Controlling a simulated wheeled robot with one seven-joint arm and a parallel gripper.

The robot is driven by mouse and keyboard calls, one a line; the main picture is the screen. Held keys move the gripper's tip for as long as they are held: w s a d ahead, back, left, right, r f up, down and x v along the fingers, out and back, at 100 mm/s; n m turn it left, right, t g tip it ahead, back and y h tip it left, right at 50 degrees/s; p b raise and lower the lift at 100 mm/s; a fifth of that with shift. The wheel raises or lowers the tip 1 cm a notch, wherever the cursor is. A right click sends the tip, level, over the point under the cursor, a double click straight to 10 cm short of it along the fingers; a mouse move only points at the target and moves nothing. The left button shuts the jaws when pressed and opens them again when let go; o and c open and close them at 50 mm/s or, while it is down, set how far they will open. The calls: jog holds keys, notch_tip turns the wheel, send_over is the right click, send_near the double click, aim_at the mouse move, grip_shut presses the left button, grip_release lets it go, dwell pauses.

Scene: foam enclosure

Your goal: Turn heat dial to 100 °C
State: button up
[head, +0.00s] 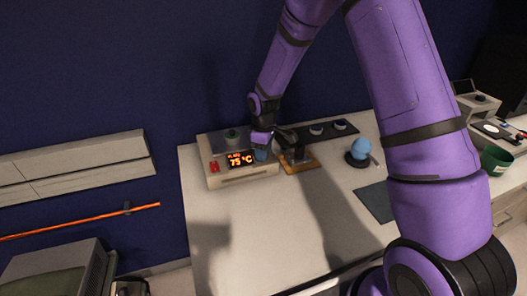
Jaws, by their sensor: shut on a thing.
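The heating unit (245,176) is a pale box at the back left of the white table. Its dark display (241,159) reads 75 °C in orange digits. A red switch (214,167) sits left of the display. The heat dial (261,154) is a bluish knob at the right end of the front, mostly covered by my gripper. My gripper (263,147) reaches down to the dial from above and is shut on it. The fingertips are small and partly hidden in this view.
A wooden-based stand (300,164) is close to the unit's right side. The table's front left is clear.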

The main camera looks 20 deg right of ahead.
jog(key=o, duration=0.9)
